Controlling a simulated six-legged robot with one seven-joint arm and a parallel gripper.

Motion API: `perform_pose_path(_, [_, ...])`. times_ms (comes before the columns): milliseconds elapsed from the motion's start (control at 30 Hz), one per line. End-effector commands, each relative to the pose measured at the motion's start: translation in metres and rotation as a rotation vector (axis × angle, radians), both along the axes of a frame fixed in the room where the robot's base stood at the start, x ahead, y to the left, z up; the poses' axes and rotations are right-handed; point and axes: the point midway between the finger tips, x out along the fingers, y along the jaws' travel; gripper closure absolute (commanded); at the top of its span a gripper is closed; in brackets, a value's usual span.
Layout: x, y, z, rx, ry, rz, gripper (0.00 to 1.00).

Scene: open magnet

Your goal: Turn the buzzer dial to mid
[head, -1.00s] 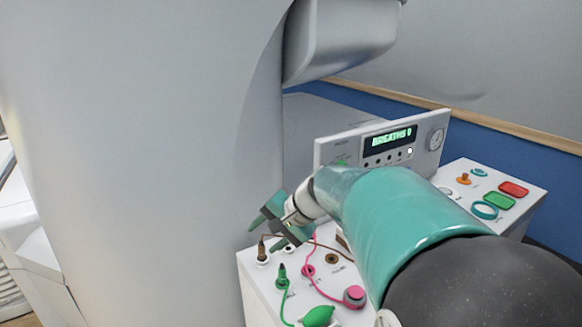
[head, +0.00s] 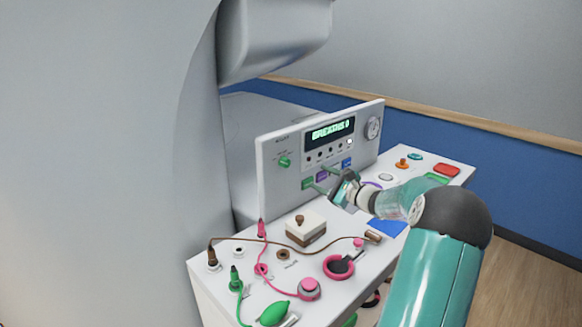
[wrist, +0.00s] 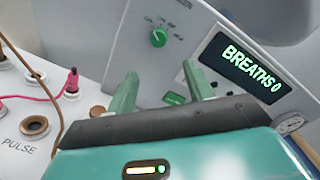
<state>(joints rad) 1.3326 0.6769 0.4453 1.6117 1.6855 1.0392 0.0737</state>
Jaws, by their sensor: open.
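The green dial (head: 285,161) sits on the upright front panel (head: 262,185), at its left side. It also shows in the wrist view (wrist: 158,38), with small position marks above it that I cannot read. I take this to be the buzzer dial; its label is too small to read. My gripper (head: 318,177) is in front of the panel, to the right of and a little below the dial, apart from it. In the wrist view its two green fingers (wrist: 160,72) are spread and empty, with the dial beyond them.
The panel's display (head: 330,131) reads BREATHS 0, with several buttons below. A large grey housing (head: 100,150) stands left. Space right before the dial looks clear.

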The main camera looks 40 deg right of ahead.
Motion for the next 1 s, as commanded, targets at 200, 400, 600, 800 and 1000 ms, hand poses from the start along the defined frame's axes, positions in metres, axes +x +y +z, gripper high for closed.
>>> perform_pose_path(200, [0.028,0.006,0.000,-0.001,0.000,0.005,0.48])
perform_pose_path(400, [0.068,0.011,-0.001,-0.001,0.002,0.006,0.48])
perform_pose_path(600, [0.106,0.016,0.000,-0.002,0.002,0.006,0.48])
perform_pose_path(800, [0.130,0.018,0.000,-0.002,0.002,0.004,0.48])
perform_pose_path(1000, [0.136,0.019,0.000,-0.002,0.003,0.005,0.48])
